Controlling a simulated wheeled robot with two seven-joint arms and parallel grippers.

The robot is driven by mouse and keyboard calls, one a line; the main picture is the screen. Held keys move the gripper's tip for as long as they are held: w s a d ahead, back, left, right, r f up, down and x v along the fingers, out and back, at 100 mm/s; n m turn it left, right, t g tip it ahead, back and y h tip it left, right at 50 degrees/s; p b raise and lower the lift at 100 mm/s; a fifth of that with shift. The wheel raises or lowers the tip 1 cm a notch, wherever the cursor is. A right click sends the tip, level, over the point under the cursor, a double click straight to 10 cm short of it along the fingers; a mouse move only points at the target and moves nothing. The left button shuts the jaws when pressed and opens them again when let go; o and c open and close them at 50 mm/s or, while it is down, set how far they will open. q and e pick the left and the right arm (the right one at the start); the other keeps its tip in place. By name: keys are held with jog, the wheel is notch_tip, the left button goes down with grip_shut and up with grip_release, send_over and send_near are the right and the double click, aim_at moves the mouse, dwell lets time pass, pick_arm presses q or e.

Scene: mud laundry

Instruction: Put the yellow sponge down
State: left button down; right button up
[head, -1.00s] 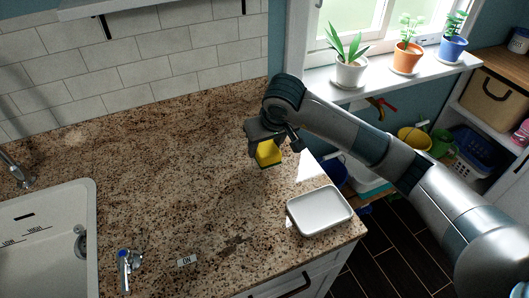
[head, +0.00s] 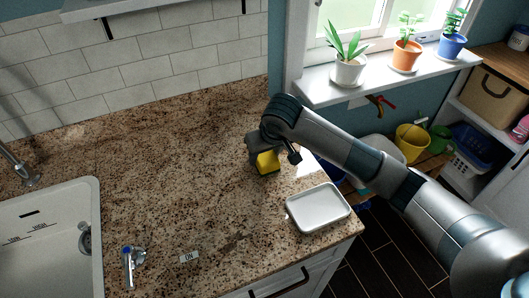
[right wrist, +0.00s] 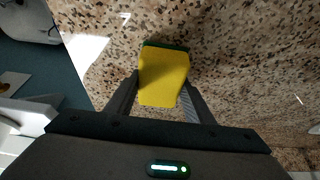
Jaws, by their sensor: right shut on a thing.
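The yellow sponge (head: 267,161) is in my right gripper (head: 262,158), over the granite counter (head: 180,180) and behind the white tray. In the right wrist view the sponge (right wrist: 164,76) sits between the two fingers of my right gripper (right wrist: 162,95), with a green layer at its far edge. The gripper is shut on it. The sponge is close to the counter top; I cannot tell whether it touches. My left gripper is not in view.
A white tray (head: 318,209) lies near the counter's right front corner. Potted plants (head: 350,68) line the windowsill. The middle of the counter is clear.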

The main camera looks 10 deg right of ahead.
jog(key=shift+f+b, duration=0.2)
jog(key=shift+b, duration=0.15)
jog(key=o, duration=1)
jog(key=shift+c, duration=0.2)
jog(key=shift+r, duration=0.1)
jog(key=shift+r+p, duration=0.15)
jog(key=shift+p, duration=0.25)
jog(key=shift+r, duration=0.15)
jog(key=b+v, duration=0.3)
jog(key=v, duration=0.8)
jog(key=shift+r, duration=0.35)
jog(key=shift+s+d, duration=0.1)
jog(key=shift+s, duration=0.05)
